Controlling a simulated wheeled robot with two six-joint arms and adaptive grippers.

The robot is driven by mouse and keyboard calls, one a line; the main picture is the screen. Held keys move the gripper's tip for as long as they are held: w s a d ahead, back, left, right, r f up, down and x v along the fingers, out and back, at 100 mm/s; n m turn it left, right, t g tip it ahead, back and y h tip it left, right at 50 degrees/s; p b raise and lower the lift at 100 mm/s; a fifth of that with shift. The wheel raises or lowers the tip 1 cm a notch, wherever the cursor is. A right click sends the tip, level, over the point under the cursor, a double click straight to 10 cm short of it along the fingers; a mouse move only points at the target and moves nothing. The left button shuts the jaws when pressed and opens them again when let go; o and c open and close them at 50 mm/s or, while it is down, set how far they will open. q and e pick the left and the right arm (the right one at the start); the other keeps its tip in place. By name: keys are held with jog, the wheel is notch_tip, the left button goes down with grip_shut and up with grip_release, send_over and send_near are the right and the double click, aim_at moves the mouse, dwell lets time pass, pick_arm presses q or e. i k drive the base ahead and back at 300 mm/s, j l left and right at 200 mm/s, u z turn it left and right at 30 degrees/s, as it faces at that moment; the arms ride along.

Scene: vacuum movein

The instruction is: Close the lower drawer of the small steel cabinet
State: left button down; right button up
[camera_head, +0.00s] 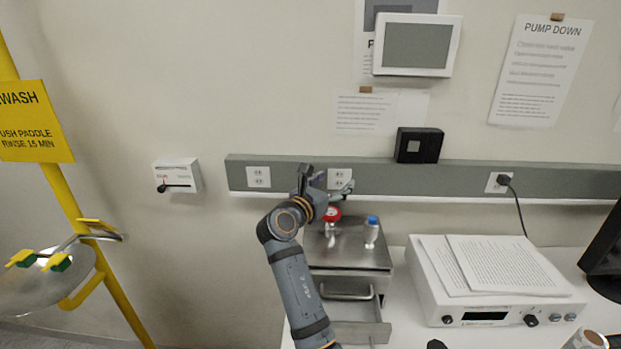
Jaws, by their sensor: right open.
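The small steel cabinet (345,256) stands on the white bench, left of the white instrument. Its upper front with a bar handle (346,293) looks shut. The lower drawer (362,332) sticks out toward me below it; my arm covers its left part, and its handle is not clear. My right gripper (328,181) is open and empty. In the picture it shows above the back left of the cabinet top, in front of the grey wall rail, well away from the drawer. My left gripper is not in view.
A red round part (331,214) and a blue-capped metal piece (372,232) stand on the cabinet top. A white instrument (480,316) with papers is to the right. A yellow eyewash stand (84,218) is at the left.

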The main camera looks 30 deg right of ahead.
aim_at(344, 309)
jog(key=j, duration=0.5)
jog(key=k+j, duration=0.15)
jog(key=j, duration=0.8)
jog(key=k, duration=0.05)
